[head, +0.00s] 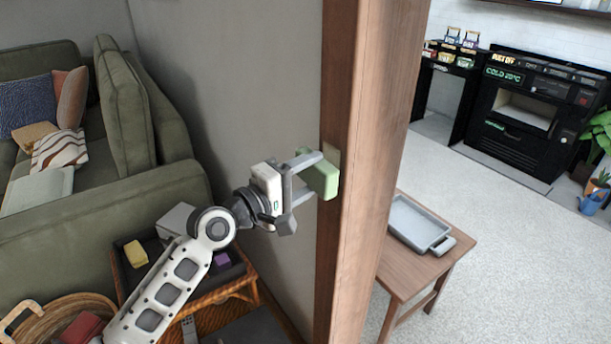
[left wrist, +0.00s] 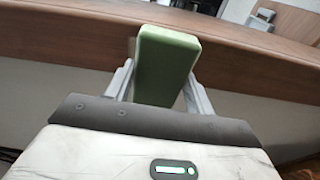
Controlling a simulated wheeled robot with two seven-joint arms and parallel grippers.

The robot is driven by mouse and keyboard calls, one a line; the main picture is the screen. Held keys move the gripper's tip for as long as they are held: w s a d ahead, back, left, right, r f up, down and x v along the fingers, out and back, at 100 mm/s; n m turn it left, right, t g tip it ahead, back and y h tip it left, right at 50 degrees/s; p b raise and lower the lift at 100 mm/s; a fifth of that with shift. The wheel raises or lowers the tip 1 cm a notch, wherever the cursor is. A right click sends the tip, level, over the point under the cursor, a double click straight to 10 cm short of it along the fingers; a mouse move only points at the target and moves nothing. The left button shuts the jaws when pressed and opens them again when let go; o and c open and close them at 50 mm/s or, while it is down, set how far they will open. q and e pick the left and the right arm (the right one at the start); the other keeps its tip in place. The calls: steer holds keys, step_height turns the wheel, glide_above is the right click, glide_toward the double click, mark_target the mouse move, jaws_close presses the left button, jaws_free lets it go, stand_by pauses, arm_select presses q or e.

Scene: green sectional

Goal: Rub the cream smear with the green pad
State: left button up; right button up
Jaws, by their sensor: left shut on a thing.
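My left gripper (head: 305,178) is shut on the green pad (head: 324,180) and holds it up at the wooden post. The pad also shows in the left wrist view (left wrist: 167,62) between the two fingers, with its far end at the wood. The cream smear (head: 333,156) appears as a small pale patch on the post's left face, just above and behind the pad. The pad hides part of it. I cannot tell for sure whether the pad touches the wood. My right gripper is not in view.
The wooden post (head: 372,120) ends a grey wall (head: 235,80). A green sofa (head: 95,215) and a low table with a yellow block (head: 136,253) are at left. A small wooden table (head: 404,272) with a grey tray (head: 418,226) is right of the post. Carpet beyond is clear.

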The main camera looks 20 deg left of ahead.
mark_target(331, 147)
arm_select(q)
steer(key=shift+w+d, duration=0.2)
steer(key=shift+w, duration=0.1)
stand_by(0.4)
steer(key=shift+w+d, duration=0.45)
steer(key=shift+w, duration=0.05)
step_height(331, 147, up, 4)
steer(key=p, duration=0.4)
steer(key=shift+r+p, duration=0.1)
steer(key=shift+p, duration=0.3)
step_height(331, 147, down, 4)
steer(key=b, duration=0.3)
steer(key=shift+f+b, duration=0.2)
steer(key=shift+b, duration=0.1)
steer(key=shift+d, duration=0.1)
